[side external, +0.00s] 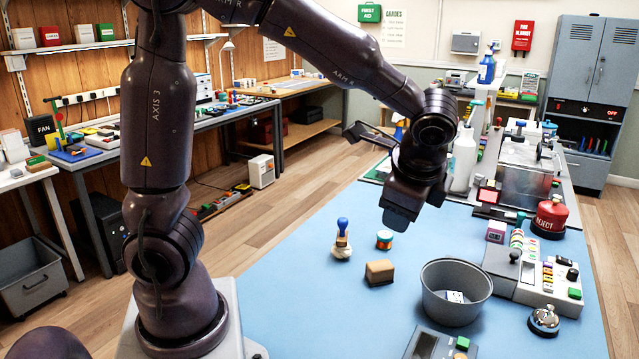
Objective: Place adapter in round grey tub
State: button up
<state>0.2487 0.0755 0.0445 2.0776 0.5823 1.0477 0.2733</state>
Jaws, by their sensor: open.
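The round grey tub (437,312) stands on the blue bench top at the lower right. A small white piece with dark blue marks (455,297) lies on the tub's floor; I cannot tell whether it is the adapter. No other thing is clearly an adapter at this size. My gripper (399,214) hangs above the bench, pointing down, up and to the left of the tub and apart from it. It is open, and I see nothing held in it, though the fingers are dark and partly hidden.
A tan block (379,273), a blue-handled brush (342,238) and a small banded cylinder (384,240) stand left of the tub. A bell (543,320), a button console (540,278) and a red REJECT button (551,217) lie to the right. The bench's left front is clear.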

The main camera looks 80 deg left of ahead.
jog(key=s+r+n+t+h, duration=0.2)
jog(key=s+n, duration=0.2)
jog(key=s, duration=0.2)
jog(key=s+d+r+n+t+h, duration=0.1)
jog(key=s+r+n+t+h, duration=0.1)
jog(key=s+n, duration=0.3)
jog(key=shift+s+d+r+h, duration=0.25)
jog(key=shift+s+r+h, duration=0.55)
jog(key=shift+s, duration=0.35)
